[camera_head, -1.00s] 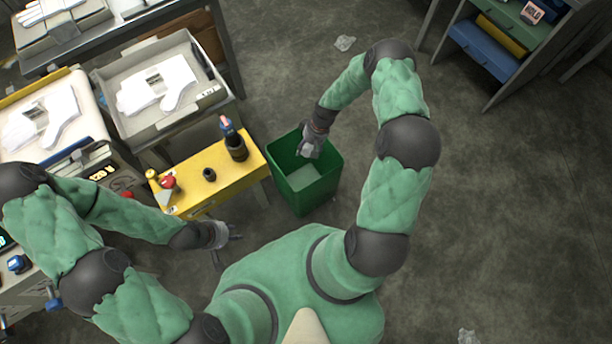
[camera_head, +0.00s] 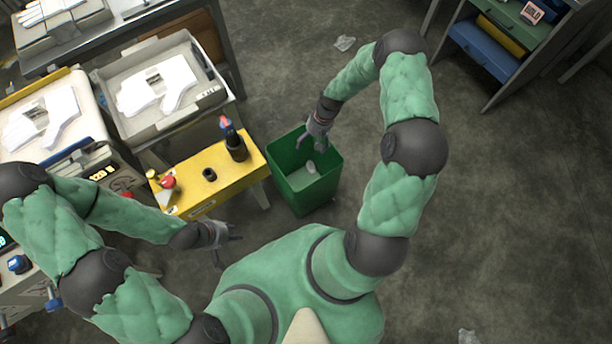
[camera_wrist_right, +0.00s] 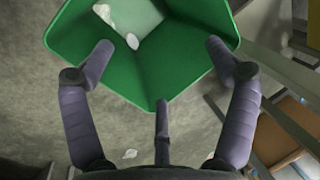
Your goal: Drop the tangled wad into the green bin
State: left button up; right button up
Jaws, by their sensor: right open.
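The green bin (camera_head: 303,190) stands on the floor right of the yellow bench in the head view. It also fills the upper part of the right wrist view (camera_wrist_right: 150,65). A small pale wad (camera_head: 311,167) shows inside the bin. In the right wrist view a pale wad (camera_wrist_right: 132,41) and a second pale patch or piece (camera_wrist_right: 103,12) show within the bin. My right gripper (camera_head: 312,143) is open and empty over the bin's far rim; its spread fingers show in the wrist view (camera_wrist_right: 158,62). My left gripper (camera_head: 232,236) hangs apart from the bin, with its fingers spread.
The yellow bench (camera_head: 215,176) holds a dark bottle (camera_head: 236,146) and small items. A grey tray (camera_head: 160,88) with white gloves stands behind it. Pale scraps lie on the floor, one behind the bin (camera_head: 345,43).

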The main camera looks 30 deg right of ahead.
jog(key=v, duration=0.7)
jog(key=shift+r, duration=0.3)
